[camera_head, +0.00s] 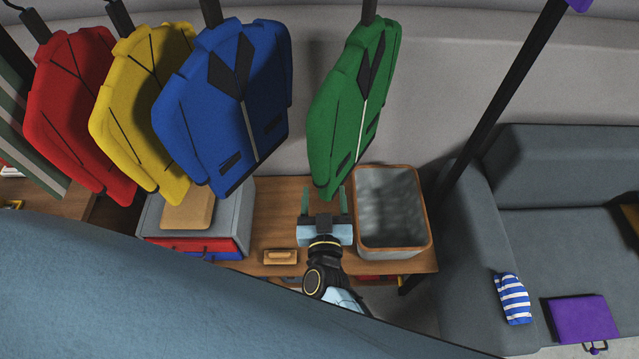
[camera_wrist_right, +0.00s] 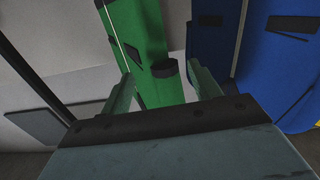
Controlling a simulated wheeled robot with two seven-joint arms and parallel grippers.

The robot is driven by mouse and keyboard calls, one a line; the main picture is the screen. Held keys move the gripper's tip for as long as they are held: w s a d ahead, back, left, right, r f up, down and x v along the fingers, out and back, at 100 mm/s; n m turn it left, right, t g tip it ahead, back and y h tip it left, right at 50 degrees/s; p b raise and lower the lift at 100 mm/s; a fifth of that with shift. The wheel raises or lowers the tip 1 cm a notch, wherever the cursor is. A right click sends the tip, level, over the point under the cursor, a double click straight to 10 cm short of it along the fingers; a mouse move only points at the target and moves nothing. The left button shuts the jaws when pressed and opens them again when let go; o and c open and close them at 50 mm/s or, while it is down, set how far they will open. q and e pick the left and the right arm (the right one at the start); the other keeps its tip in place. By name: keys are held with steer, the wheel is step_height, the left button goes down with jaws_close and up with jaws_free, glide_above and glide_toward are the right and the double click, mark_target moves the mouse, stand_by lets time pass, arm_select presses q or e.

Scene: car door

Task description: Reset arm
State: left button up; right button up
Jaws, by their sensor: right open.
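My right gripper (camera_head: 323,203) is open and empty. It is above the wooden table, just left of the grey bin, with its fingers pointing toward the back. The green jacket (camera_head: 352,110) hangs just behind and above it. In the right wrist view, the two fingers (camera_wrist_right: 160,82) stand apart, with the green jacket (camera_wrist_right: 143,50) beyond them and the blue jacket (camera_wrist_right: 285,60) to the right. I cannot tell whether a finger touches the green jacket. My left gripper is not in view.
Blue (camera_head: 228,105), yellow (camera_head: 145,110) and red (camera_head: 75,110) jackets hang to the left. The wood-rimmed bin (camera_head: 428,228) and a grey box (camera_head: 228,228) stand on the table (camera_head: 275,215). A grey sofa (camera_head: 560,240) is at right. A large blue surface (camera_head: 130,300) covers the lower left.

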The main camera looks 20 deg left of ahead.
steer(key=shift+s+d, duration=0.15)
steer(key=shift+d+f, duration=0.1)
steer(key=shift+f, duration=0.25)
steer(key=s+d+f+g+h+b, duration=0.1)
steer(key=s+d+f+g+b, duration=0.3)
steer(key=f, duration=0.6)
steer(key=s+d+f+g+b, duration=0.1)
steer(key=s+d+f+g, duration=0.1)
steer(key=s+d+f, duration=0.7)
steer(key=s+d+f+g+h+b, duration=0.1)
steer(key=s+d+f+g+b, duration=0.15)
steer(key=f, duration=0.95)
steer(key=s+d+f+m+g+h+b, duration=0.1)
steer(key=s+d+f+g+h+b, duration=0.1)
steer(key=s+d+f, duration=0.5)
steer(key=s+d+f+m+g+h+b, duration=0.1)
steer(key=s+d+f+g, duration=0.4)
steer(key=s+d, duration=0.9)
step_height(320, 180, down, 3)
steer(key=h+b, duration=0.1)
steer(key=b, duration=0.1)
steer(key=shift+s+b, duration=0.35)
steer(key=shift+s, duration=0.05)
